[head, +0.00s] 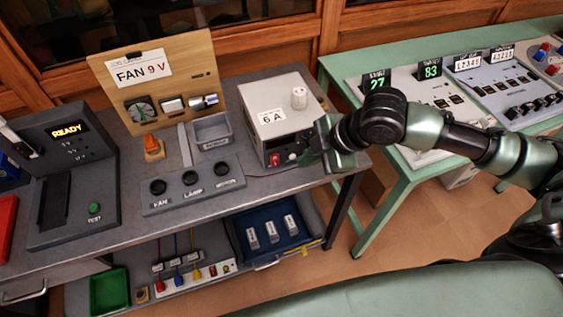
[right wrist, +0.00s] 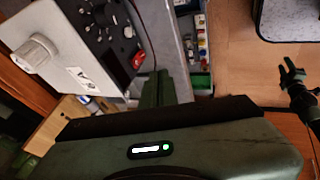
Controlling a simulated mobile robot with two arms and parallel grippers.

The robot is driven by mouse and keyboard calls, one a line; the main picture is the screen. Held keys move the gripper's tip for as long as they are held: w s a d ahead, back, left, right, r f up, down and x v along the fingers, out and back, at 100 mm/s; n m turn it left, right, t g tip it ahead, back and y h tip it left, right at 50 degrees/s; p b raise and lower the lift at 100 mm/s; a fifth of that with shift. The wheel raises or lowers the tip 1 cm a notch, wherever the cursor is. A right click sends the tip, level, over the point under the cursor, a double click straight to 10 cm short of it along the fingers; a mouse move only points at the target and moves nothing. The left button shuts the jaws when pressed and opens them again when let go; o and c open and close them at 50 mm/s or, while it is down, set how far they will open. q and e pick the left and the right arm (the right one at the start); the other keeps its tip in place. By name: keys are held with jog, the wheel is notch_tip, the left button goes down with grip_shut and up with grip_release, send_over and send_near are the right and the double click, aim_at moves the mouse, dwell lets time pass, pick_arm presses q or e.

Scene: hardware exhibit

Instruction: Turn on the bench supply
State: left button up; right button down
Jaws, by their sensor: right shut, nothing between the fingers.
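The bench supply (head: 270,95) is a pale box with a "6 A" label and a white knob on top. It stands at the right end of the grey bench. Its dark front panel (right wrist: 104,25), with knobs and red parts, shows in the right wrist view. A red part (head: 275,159) shows low on the front. My right gripper (head: 332,150) is shut and empty, close beside the supply's front right edge. Its fingers also show in the right wrist view (right wrist: 158,88); contact cannot be told. A dark gripper shape, apparently my left (right wrist: 290,75), shows at the right there.
A grey panel with dark knobs (head: 192,186), a lit "READY" tester (head: 72,188) and a wooden "FAN 9 V" board (head: 200,60) share the bench. A blue tray (head: 254,220) sits below. A green table (head: 345,65) with instruments stands right, across a floor gap.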

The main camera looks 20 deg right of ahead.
aim_at(275, 160)
jog(key=p+x, duration=0.1)
jog(key=x, duration=0.8)
jog(key=shift+w+a+f, duration=0.15)
jog(key=shift+f, duration=0.1)
jog(key=w, duration=0.1)
jog(key=w+f, duration=0.1)
jog(key=w, duration=0.1)
jog(key=shift+f+p, duration=0.1)
jog(key=shift+p, duration=0.25)
jog(key=shift+w+f, duration=0.15)
jog(key=shift+w, duration=0.25)
jog(key=shift+f, duration=0.2)
jog(key=shift+w+t, duration=0.15)
jog(key=shift+t, duration=0.15)
jog(key=shift+r, duration=0.1)
